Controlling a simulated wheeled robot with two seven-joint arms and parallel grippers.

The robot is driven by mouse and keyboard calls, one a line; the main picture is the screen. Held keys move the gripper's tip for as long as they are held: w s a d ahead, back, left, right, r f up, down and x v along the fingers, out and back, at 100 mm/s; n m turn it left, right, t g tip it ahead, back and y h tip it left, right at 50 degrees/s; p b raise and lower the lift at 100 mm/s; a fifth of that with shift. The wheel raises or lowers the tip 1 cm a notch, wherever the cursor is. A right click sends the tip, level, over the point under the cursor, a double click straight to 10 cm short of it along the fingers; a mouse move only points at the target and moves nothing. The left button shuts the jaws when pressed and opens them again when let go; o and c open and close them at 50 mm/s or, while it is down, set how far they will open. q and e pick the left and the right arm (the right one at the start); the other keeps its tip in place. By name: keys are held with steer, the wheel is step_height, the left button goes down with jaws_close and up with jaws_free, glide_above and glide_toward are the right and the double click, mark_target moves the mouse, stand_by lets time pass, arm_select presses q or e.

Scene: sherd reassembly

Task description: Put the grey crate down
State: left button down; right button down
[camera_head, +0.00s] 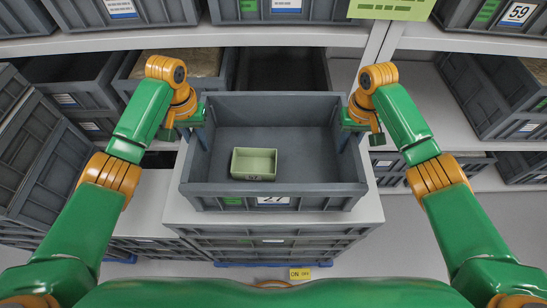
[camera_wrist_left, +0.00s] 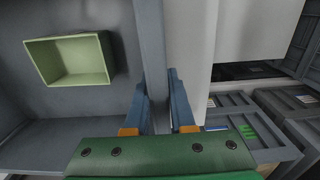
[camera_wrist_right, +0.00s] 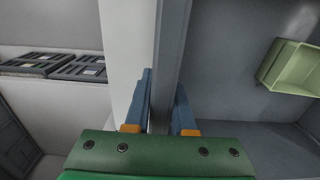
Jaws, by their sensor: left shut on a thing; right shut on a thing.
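The grey crate (camera_head: 325,198) is in the middle of the head view, upright, with a label reading 27 on its front. A small pale green box (camera_head: 254,163) sits inside it, left of centre. My left gripper (camera_head: 199,135) is shut on the crate's left wall, and my right gripper (camera_head: 348,136) is shut on its right wall. In the left wrist view the fingers (camera_wrist_left: 158,88) straddle the wall; the right wrist view shows the same grip (camera_wrist_right: 163,88). The crate is over a white surface (camera_head: 190,208); I cannot tell whether its underside touches it.
Below the white surface is another grey crate (camera_head: 275,245). Shelves with more grey crates stand behind (camera_head: 130,12), at the left (camera_head: 35,150) and at the right (camera_head: 495,95). A white shelf edge (camera_head: 290,37) runs behind the held crate. A yellow ON/OFF tag (camera_head: 300,273) is near the front.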

arm_select(q)
steer(key=shift+s+f, duration=0.15)
steer(key=shift+f, duration=0.25)
arm_select(e)
steer(key=shift+s+f, duration=0.15)
steer(key=shift+f, duration=0.2)
arm_select(q)
steer(key=shift+f, duration=0.25)
arm_select(e)
steer(key=shift+f, duration=0.3)
arm_select(q)
steer(key=c, duration=0.8)
jaws_free()
steer(key=shift+f, duration=0.1)
arm_select(e)
steer(key=c, duration=0.8)
jaws_free()
steer(key=shift+f, duration=0.1)
arm_select(q)
steer(key=shift+o, duration=0.2)
arm_select(e)
steer(key=shift+o, duration=0.2)
